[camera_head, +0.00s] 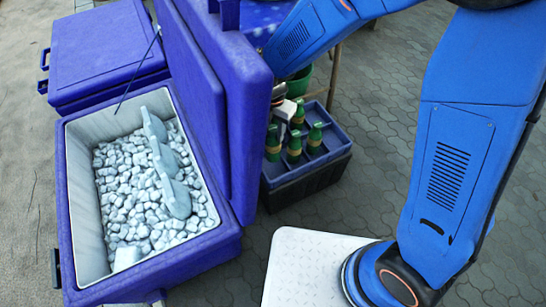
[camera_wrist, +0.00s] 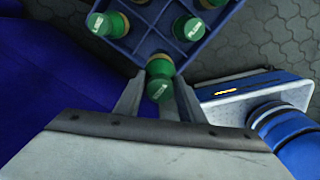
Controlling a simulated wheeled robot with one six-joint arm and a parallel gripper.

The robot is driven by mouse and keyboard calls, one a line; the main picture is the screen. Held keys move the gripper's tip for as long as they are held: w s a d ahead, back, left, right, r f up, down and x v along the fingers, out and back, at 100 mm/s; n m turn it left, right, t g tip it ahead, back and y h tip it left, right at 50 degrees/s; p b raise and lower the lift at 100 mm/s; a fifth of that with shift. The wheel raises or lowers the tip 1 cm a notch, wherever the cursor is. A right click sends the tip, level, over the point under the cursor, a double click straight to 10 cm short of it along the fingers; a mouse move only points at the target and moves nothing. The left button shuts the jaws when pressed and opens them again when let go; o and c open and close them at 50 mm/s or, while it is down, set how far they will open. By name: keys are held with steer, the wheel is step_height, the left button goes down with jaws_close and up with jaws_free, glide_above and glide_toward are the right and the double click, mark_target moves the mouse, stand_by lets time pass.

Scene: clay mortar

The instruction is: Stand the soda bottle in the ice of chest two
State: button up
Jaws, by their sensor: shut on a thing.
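My gripper (camera_wrist: 160,92) is shut on a green soda bottle (camera_wrist: 160,68) with a tan band, seen from above in the wrist view. The bottle is at the edge of a blue divided crate (camera_wrist: 137,50); I cannot tell whether its base is clear of the crate. In the head view my gripper (camera_head: 284,108) is over the back left of the crate (camera_head: 334,150), partly hidden by the arm and an open lid. An open blue chest (camera_head: 240,238) holds pale ice lumps (camera_head: 125,200). No number shows on it.
A grey scalloped piece (camera_head: 165,165) stands in the ice. The chest's raised lid (camera_head: 245,100) stands between ice and crate. A closed blue chest (camera_head: 105,48) is behind. Other green bottles (camera_head: 294,147) stand in the crate.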

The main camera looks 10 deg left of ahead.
steer(key=shift+r, duration=5.35)
